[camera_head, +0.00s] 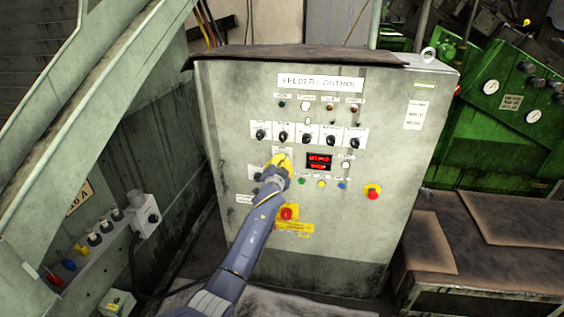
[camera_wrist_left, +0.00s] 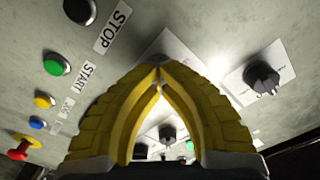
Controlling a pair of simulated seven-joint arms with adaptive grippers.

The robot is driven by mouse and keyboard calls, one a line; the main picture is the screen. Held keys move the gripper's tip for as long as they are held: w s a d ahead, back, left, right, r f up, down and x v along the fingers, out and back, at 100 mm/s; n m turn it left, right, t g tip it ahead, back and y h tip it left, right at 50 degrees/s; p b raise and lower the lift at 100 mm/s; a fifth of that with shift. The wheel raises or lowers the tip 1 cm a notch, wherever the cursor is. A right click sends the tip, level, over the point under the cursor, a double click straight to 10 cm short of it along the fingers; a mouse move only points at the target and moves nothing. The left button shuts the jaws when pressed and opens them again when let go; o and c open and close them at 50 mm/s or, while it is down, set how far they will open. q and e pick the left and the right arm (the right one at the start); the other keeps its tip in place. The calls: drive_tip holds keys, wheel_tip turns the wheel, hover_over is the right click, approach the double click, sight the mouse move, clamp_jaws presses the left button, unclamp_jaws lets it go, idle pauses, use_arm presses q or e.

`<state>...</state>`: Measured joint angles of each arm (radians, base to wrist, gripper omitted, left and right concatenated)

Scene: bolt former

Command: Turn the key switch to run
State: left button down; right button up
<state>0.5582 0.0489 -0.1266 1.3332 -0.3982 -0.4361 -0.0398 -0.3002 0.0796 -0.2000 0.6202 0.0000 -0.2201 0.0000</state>
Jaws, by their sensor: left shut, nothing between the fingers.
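My left gripper (camera_head: 281,163) is shut and empty, its yellow fingertips close in front of the feeder control panel (camera_head: 225,110), left of the red display. In the left wrist view the fingertips (camera_wrist_left: 158,78) meet in front of a pale plate (camera_wrist_left: 172,50); whatever sits at its middle is hidden by them. I cannot tell whether they touch it. A black knob (camera_wrist_left: 262,77) on a white plate is apart from the fingers, to their right. No key shape can be made out, so I cannot identify the key switch. My right gripper is not in view.
A row of black selector knobs (camera_head: 308,137) lies above the gripper. The red display (camera_head: 319,161) and coloured push buttons (camera_head: 321,184) are to its right, with a red emergency stop (camera_head: 372,192) further out. A red rotary switch (camera_head: 288,212) on yellow is below.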

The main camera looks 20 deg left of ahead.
use_arm(q)
drive_tip(key=shift+m, duration=0.3)
idle(0.4)
drive_tip(key=c, duration=1.6)
unclamp_jaws()
drive_tip(key=shift+c, duration=0.2)
drive_tip(key=shift+s, duration=0.15)
drive_tip(key=s+d, duration=0.1)
drive_tip(key=s, duration=1)
drive_tip(key=shift+s, duration=0.35)
drive_tip(key=shift+d, duration=0.2)
